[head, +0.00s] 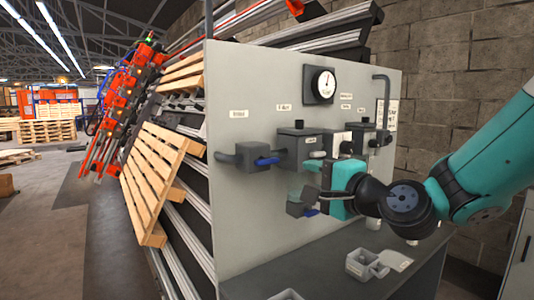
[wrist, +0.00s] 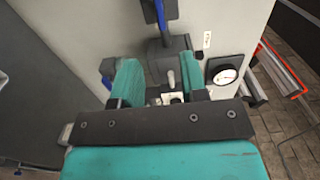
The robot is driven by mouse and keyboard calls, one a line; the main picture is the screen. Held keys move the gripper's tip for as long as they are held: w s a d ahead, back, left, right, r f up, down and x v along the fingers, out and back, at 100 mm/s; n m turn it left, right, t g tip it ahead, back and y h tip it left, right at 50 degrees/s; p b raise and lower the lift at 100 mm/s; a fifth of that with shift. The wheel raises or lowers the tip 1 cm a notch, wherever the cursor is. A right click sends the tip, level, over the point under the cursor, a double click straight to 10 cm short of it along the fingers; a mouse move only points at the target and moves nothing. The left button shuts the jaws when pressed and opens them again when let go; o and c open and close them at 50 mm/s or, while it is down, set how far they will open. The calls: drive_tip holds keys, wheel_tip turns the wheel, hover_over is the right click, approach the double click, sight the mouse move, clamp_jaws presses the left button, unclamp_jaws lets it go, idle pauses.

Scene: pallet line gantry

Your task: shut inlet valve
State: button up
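A grey valve body (head: 250,155) sits at the left of the panel on a horizontal pipe, under a small label too blurred to read surely. Its blue handle (head: 267,161) points right, roughly along the pipe. The handle also shows at the top of the wrist view (wrist: 160,13). A second blue handle (head: 312,212) is on a lower valve, and a blue part shows at the left of the wrist view (wrist: 106,68). My gripper (head: 313,180) is right of and below the left handle, in front of the panel. In the wrist view its teal fingers (wrist: 160,70) are apart, with no handle between them.
A grey box (head: 298,143) stands between the left valve and the valve (head: 364,140) on the right. A gauge (head: 323,84) is above. Small trays (head: 367,265) lie on the bench below. A wooden pallet (head: 155,180) leans left of the panel.

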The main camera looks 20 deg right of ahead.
sight(269, 161)
drive_tip(key=p+x, duration=0.5)
drive_tip(key=x, duration=0.2)
drive_tip(key=p+x, duration=0.6)
drive_tip(key=x, duration=0.1)
drive_tip(key=shift+w+r, duration=0.2)
drive_tip(key=shift+w+a+f+p, duration=0.1)
drive_tip(key=shift+w+p, duration=0.15)
drive_tip(key=shift+w, duration=0.1)
drive_tip(key=shift+w+a+f+p, duration=0.1)
drive_tip(key=shift+w+p, duration=0.1)
drive_tip(key=shift+w, duration=0.2)
drive_tip(key=shift+c, duration=0.5)
clamp_jaws()
